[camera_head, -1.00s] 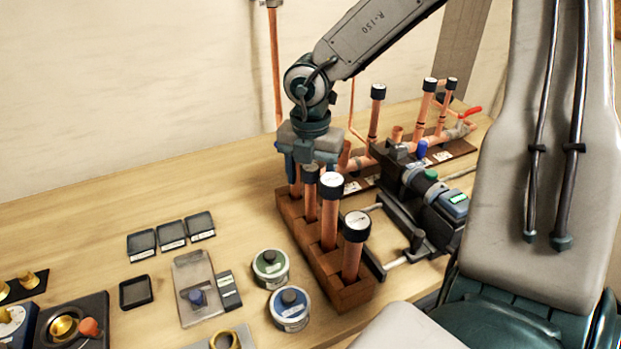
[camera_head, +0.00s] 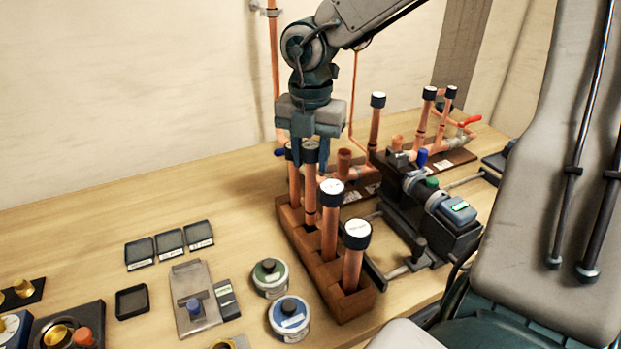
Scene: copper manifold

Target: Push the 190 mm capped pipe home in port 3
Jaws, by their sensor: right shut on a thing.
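My right gripper (camera_head: 310,160) points down over the wooden rack (camera_head: 349,305) and is shut on a black-capped copper pipe (camera_head: 310,188). This pipe is upright, its cap higher than the two nearer caps; whether its lower end is clear of the rack hole is unclear. Two nearer capped pipes (camera_head: 331,225) (camera_head: 355,265) stand in the rack, and another (camera_head: 294,180) stands partly hidden behind the gripper. Cap lengths are unreadable. The copper manifold (camera_head: 403,158) lies behind, with several capped pipes upright on it and open stubs (camera_head: 344,158) (camera_head: 397,142). Port numbers are unreadable. My left gripper is out of view.
A dark clamp-like machine (camera_head: 425,210) with rails stands right of the rack, close to the manifold. Two round tins (camera_head: 270,278) (camera_head: 289,318) stand left of the rack's near end. Small black trays (camera_head: 170,241) lie farther left. The table behind them is clear.

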